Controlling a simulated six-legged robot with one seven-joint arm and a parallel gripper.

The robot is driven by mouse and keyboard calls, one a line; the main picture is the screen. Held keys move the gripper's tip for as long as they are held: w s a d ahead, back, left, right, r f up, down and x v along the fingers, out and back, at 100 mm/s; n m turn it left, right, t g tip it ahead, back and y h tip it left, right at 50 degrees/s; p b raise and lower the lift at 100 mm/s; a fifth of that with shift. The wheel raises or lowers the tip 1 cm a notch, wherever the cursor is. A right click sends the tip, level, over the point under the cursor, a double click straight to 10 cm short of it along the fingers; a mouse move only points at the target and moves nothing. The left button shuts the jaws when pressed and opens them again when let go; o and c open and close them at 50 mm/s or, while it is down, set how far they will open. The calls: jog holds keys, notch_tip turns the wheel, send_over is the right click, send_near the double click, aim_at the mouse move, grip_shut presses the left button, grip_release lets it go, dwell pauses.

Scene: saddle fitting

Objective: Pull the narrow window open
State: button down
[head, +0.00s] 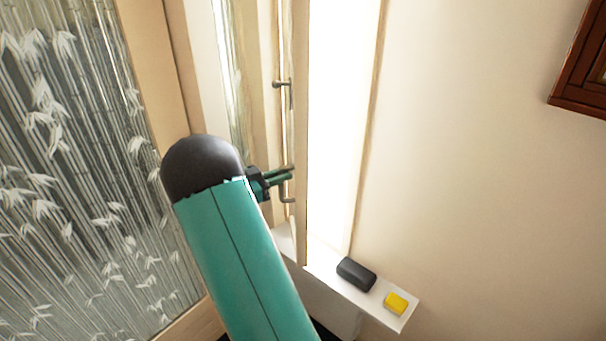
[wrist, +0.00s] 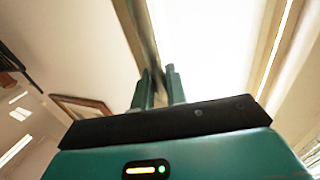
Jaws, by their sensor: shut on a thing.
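The narrow window's pale sash (head: 301,130) shows nearly edge-on in the head view, swung out from the wall, with the bright opening (head: 335,120) to its right. A long vertical metal pull handle (head: 282,84) is on the sash's left face. My gripper (head: 288,173) is shut on the handle's lower part. In the wrist view my two fingers (wrist: 159,85) stand on either side of a dark bar, which runs up along the pale sash edge (wrist: 150,45). The exact contact is small and partly hidden by the fingers.
A white sill shelf (head: 385,317) below the opening holds a dark case (head: 356,274) and a yellow block (head: 396,303). A bamboo-patterned glass panel (head: 70,180) stands at the left. A brown wooden frame (head: 580,75) hangs on the right wall. A framed picture (wrist: 80,106) shows in the wrist view.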

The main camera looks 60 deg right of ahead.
jog(key=w+a, duration=0.3)
jog(key=w, duration=0.3)
jog(key=shift+r, duration=0.1)
jog(key=c, duration=1.8)
grip_release()
jog(key=shift+d, duration=0.1)
jog(key=shift+o, duration=0.2)
jog(key=shift+w, duration=0.1)
jog(key=v, duration=1.4)
